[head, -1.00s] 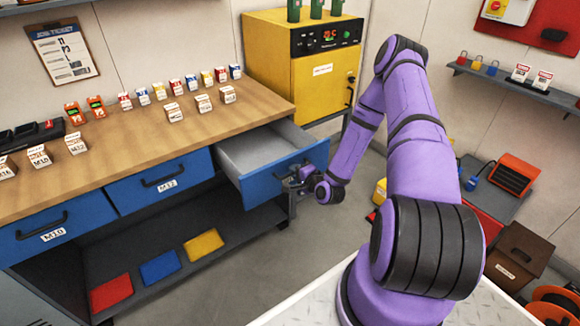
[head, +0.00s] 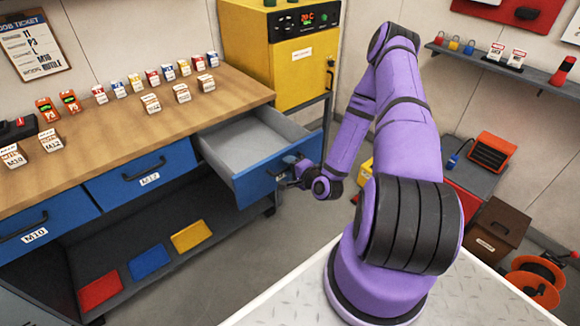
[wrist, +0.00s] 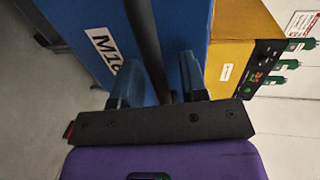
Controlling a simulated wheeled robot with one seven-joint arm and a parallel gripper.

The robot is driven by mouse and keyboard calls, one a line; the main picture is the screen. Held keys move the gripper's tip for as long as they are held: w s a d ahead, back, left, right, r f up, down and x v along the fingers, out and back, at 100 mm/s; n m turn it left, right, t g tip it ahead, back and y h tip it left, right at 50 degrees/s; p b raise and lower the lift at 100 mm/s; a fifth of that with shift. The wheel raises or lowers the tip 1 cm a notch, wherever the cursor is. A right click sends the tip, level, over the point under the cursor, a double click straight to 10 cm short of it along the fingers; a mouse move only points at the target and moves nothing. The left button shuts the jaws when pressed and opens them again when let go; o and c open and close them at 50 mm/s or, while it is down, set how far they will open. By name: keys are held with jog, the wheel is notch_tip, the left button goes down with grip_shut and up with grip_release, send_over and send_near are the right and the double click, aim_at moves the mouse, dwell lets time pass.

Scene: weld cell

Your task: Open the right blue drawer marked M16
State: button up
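The right blue drawer (head: 262,176) stands pulled well out from the bench, and its grey empty inside shows from above. Its label, partly hidden, shows in the wrist view (wrist: 104,45) and starts with "M1". My gripper (head: 290,172) is at the front of this drawer. The exact contact at the fingertips is hard to see.
Shut drawers marked M12 (head: 148,178) and M10 (head: 40,232) lie to the left. The wooden bench top (head: 120,125) carries several small boxes. A yellow cabinet (head: 300,75) stands behind the drawer. Floor (head: 260,240) shows clear below and in front of it.

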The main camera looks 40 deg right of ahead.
jog(key=v, duration=1)
jog(key=shift+s, duration=0.35)
dwell(0.3)
